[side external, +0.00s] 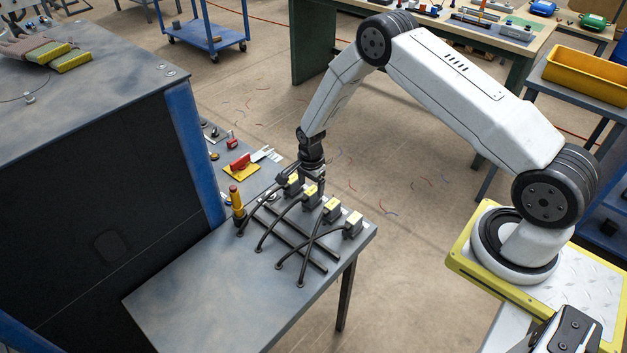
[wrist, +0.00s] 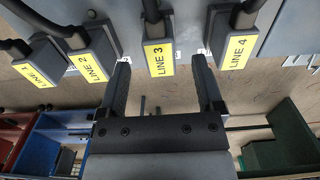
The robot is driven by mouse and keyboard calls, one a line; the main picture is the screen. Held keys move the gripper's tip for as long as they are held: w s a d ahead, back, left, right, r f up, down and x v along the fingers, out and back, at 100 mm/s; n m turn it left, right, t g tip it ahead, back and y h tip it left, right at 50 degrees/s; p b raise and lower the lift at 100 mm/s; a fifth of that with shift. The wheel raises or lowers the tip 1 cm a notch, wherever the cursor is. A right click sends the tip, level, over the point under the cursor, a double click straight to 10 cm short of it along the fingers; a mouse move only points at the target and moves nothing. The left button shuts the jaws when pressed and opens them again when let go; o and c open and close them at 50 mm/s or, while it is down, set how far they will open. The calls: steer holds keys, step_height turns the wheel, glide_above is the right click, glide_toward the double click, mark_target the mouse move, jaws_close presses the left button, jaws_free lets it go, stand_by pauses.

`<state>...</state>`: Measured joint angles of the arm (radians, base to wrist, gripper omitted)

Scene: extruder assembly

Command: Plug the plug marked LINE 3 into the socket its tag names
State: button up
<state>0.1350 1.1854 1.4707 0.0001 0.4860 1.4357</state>
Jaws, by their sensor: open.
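The LINE 3 plug (wrist: 157,55) is a grey block with a yellow label and a black cable, seen in the wrist view between my gripper's fingers. My gripper (wrist: 163,78) is open, with one finger on each side of this plug; I cannot tell if either touches it. In the side view my gripper (side external: 314,180) is at the row of plugs by the table's edge, nearest the plug (side external: 311,193) second from the left, whose label is too small to read there. No tag naming a socket is readable, and I cannot make out a socket clearly.
LINE 4 (wrist: 238,45) is close on the right; LINE 2 (wrist: 92,60) and another labelled plug (wrist: 37,66) are on the left. Their cables cross dark rails on the grey table (side external: 215,300). A yellow-and-red upright part (side external: 236,202) stands near the cabinet. The table's front is clear.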

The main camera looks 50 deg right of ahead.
steer(key=shift+r, duration=1.65)
steer(key=shift+r, duration=0.1)
steer(key=c, duration=0.5)
steer(key=shift+r, duration=0.65)
jaws_close()
steer(key=shift+d+r, duration=0.1)
steer(key=shift+r, duration=0.8)
steer(key=shift+f, duration=0.1)
steer(key=shift+f, duration=2.15)
